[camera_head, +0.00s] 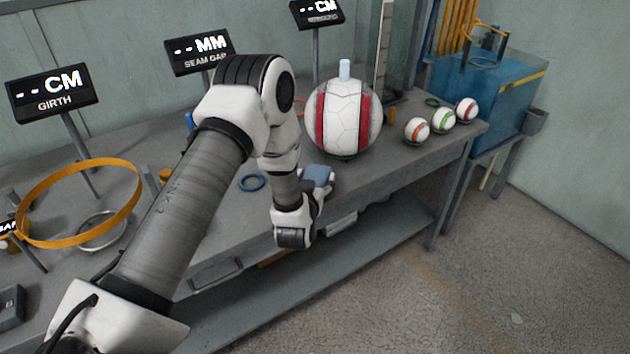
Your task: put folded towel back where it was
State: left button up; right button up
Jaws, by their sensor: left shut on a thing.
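The folded towel (318,174) is a small blue-grey pad near the front edge of the workbench, just in front of the large ball. My left gripper (322,188) is shut on the towel, reaching it from the front edge side. The gripper's fingers are small and partly hidden by the wrist and the towel. I cannot tell whether the towel touches the bench top. My right gripper is not in view.
A large white and red ball (344,118) stands on the grey workbench (385,165) behind the towel. A blue ring (251,182) lies to its left. Three small balls, one green-striped (442,119), sit at right. An orange hoop (80,203) stands at left.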

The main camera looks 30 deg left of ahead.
pick_arm(q)
jog(key=shift+w+f, duration=0.1)
jog(key=shift+f, duration=0.3)
jog(key=o, duration=1.1)
jog(key=shift+o, duration=0.2)
jog(key=shift+r, duration=0.2)
jog(key=v, duration=1.2)
jog(key=shift+a, duration=0.1)
